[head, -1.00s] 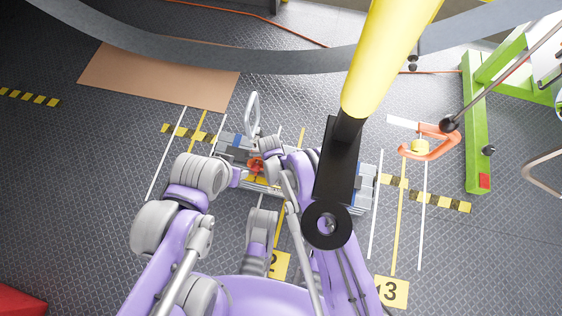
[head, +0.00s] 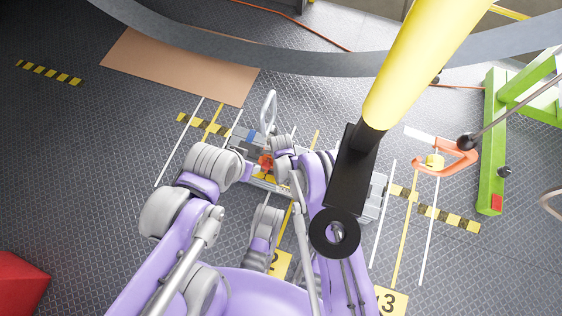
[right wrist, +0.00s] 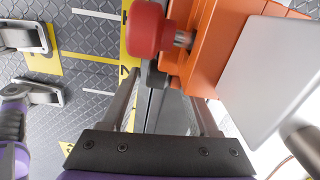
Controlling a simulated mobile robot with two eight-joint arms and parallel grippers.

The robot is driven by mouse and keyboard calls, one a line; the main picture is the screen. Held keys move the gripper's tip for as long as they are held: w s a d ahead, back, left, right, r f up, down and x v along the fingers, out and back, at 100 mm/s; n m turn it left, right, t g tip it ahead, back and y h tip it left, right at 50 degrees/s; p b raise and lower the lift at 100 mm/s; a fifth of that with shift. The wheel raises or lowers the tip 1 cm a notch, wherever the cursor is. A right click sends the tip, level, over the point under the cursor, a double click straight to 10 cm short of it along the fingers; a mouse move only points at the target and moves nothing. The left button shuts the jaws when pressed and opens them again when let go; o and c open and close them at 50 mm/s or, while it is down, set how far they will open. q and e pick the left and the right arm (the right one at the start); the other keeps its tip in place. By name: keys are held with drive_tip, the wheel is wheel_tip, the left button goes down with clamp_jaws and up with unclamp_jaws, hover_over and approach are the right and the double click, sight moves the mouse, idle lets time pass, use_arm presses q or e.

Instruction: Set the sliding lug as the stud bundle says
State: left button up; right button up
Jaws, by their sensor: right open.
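In the right wrist view, a red knob (right wrist: 150,30) on a short metal shaft stands beside an orange block (right wrist: 205,45). My right gripper (right wrist: 168,85) is open, its two fingers reaching toward the knob and block, with nothing seen between their tips. A dark grey metal part lies just beyond. In the head view, a small orange-red part (head: 265,162) sits on a grey metal assembly (head: 372,205), partly covered by my arms. My left arm reaches toward the assembly's left side; its gripper's jaws cannot be made out. I cannot tell the lug or the stud bundle.
A yellow pole (head: 420,65) with a black ringed end (head: 335,232) hangs over the assembly. A green frame (head: 492,150) and an orange loop (head: 462,160) stand at right. A brown sheet (head: 180,65) lies at back left. Open marked floor lies left.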

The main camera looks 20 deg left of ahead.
drive_tip(key=shift+a, duration=0.1)
wheel_tip(320, 180, up, 8)
drive_tip(key=shift+f+p, duration=0.25)
drive_tip(key=shift+p, duration=0.75)
